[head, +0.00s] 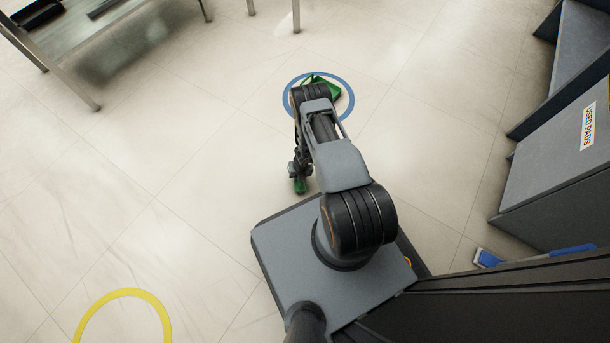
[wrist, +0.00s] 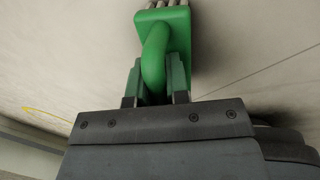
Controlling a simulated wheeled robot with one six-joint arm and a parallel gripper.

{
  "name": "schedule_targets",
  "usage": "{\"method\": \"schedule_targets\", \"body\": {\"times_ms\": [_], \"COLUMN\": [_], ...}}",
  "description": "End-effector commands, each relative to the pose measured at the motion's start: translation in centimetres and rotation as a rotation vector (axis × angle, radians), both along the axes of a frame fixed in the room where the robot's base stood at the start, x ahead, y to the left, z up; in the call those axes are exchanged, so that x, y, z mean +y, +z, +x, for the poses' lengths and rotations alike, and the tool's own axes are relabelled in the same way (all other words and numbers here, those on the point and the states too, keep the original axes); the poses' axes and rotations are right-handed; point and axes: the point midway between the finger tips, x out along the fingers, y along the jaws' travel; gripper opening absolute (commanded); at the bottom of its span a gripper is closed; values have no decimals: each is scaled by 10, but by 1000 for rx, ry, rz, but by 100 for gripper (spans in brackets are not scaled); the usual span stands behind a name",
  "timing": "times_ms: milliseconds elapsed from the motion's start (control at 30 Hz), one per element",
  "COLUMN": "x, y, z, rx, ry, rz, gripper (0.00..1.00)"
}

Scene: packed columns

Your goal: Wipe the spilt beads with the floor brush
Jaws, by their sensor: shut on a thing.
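My gripper (wrist: 155,88) is shut on the curved handle of a green brush (wrist: 183,32). The brush's pale bristles point to the top edge of the wrist view. In the head view, my gripper (head: 298,170) hangs low beside my base, and a little of the green brush (head: 300,187) shows under it. My arm and gripper hide most of the brush there. I cannot make out any spilt beads in either view.
A blue ring (head: 287,108) on the floor surrounds a green object (head: 333,92), partly behind my arm. A yellow ring (head: 126,293) lies at lower left. A metal-legged table (head: 75,80) stands upper left, a grey "USED PADS" bin (head: 545,165) right. A blue-handled tool (head: 488,258) lies below it.

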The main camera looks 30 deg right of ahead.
Motion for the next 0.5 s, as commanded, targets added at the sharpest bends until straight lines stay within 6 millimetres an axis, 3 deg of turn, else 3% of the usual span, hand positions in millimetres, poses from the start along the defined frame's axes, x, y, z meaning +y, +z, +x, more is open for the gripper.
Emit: {"method": "schedule_targets", "body": {"times_ms": [100,200,500], "x": [3,3,3], "y": [7,29,55], "z": [-2,-1,-1], "rx": [2,1,1], "ry": [-5,-5,-3], "rz": [1,-1,-1], "gripper": [0,0,0]}}
